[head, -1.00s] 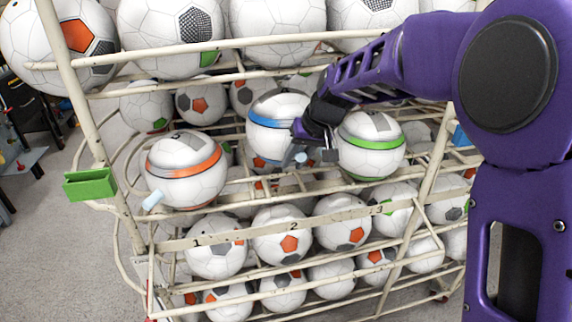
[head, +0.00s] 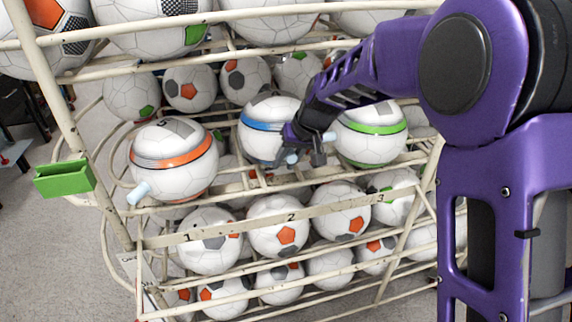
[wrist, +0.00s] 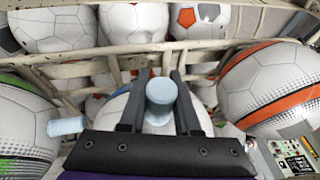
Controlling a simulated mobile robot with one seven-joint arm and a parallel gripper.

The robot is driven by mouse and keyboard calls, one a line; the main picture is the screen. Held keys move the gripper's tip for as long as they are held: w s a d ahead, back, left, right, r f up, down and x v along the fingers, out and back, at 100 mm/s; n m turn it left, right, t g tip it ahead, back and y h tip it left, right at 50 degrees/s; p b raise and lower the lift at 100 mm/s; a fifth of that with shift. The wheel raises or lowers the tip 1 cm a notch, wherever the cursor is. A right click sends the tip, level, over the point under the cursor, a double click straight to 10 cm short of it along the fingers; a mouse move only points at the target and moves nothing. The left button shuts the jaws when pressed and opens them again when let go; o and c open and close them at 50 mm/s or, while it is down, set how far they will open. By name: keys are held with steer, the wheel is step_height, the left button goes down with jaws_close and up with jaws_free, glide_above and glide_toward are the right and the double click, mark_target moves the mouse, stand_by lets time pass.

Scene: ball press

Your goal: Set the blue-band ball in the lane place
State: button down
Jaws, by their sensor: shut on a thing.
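The blue-band ball (head: 262,145), white with a blue stripe, is in the rack's middle tier, between the orange-band ball (head: 172,178) and the green-band ball (head: 372,150). My gripper (head: 303,157) is at its front right. In the wrist view, my gripper's fingers (wrist: 158,100) are shut on the ball's pale blue peg (wrist: 162,92); part of the white ball (wrist: 112,110) shows behind. The front rail carries the numbers 1, 2 and 3 (head: 290,216); the ball is above and behind 2. Whether the ball touches the rails below is hidden.
The neighbouring balls are close on both sides, with pale blue pegs on the orange-band ball (head: 139,193) and the green-band ball (wrist: 66,126). Cream rack rails (head: 250,44) run above. Several plain balls fill the other tiers. A green box (head: 64,179) hangs at the left post.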

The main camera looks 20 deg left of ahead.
steer(key=c, duration=0.6)
jaws_free()
steer(key=shift+r, duration=0.1)
steer(key=shift+r, duration=0.25)
steer(key=shift+d+r, duration=0.2)
steer(key=shift+r, duration=0.15)
steer(key=v, duration=1.1)
steer(key=shift+s+d+f, duration=0.1)
steer(key=shift+s, duration=0.1)
